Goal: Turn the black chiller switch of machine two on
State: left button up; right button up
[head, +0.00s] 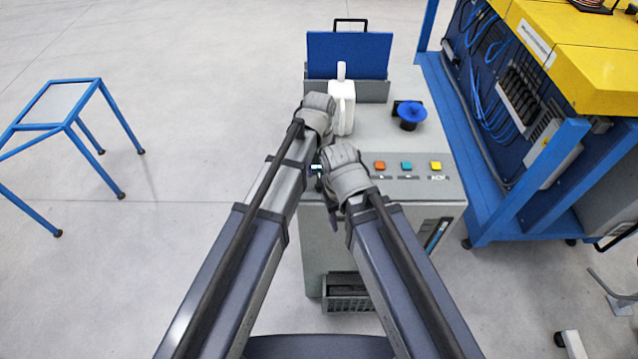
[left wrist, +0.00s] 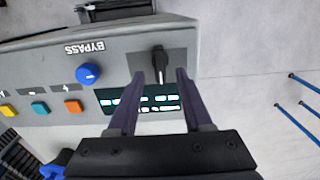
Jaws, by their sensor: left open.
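The black switch (left wrist: 158,62) sits on the grey control panel (left wrist: 50,60) in the left wrist view, its handle pointing along the picture's up-down direction. My left gripper (left wrist: 160,75) is open, with one dark finger on each side of the switch. I see gaps between the fingers and the switch; contact cannot be made out. In the head view, my arms cover the switch and the panel's left part. The machine (head: 450,212) is a grey cabinet; no number on it can be read.
A lit display (left wrist: 140,100), a blue BYPASS knob (left wrist: 89,74) and orange, teal and yellow buttons (head: 406,165) share the panel. A white bottle-like object (head: 342,105) and a blue knob (head: 411,113) are on top.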

aim_at(319, 180)
pick_arm(q)
notch_tip(319, 180, down, 4)
jog(key=b, duration=0.3)
jog(key=shift+f, duration=0.15)
jog(key=shift+c, duration=0.2)
grip_shut()
